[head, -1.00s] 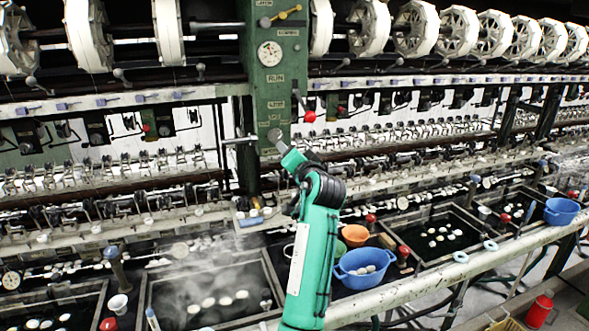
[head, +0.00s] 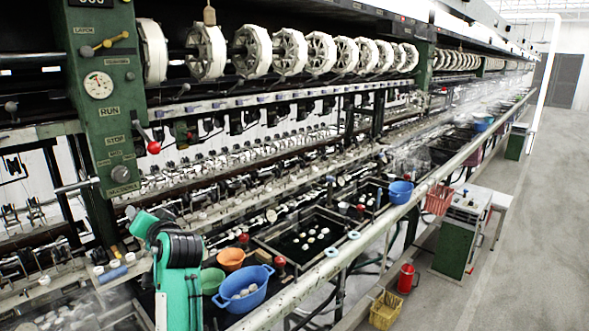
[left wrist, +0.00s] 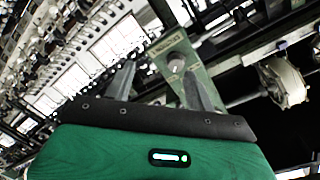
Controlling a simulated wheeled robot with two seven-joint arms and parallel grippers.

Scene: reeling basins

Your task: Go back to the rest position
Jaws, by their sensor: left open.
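My left gripper (left wrist: 159,70) shows in the left wrist view with its two grey fingers spread apart and nothing between them. Beyond the fingers are the reeling machine's green post (left wrist: 180,62) and a pale reel. In the head view one of my green arms rises at the lower left, in front of the machine's green post (head: 108,95); no fingertips can be made out there. My right gripper is not seen.
A blue colander (head: 243,290), an orange bowl (head: 231,259) and a green bowl (head: 212,280) stand close beside my arm. A dark basin (head: 315,236) holds pale cocoons. A long rail (head: 335,262) runs along the front. The floor (head: 535,230) at the right is clear.

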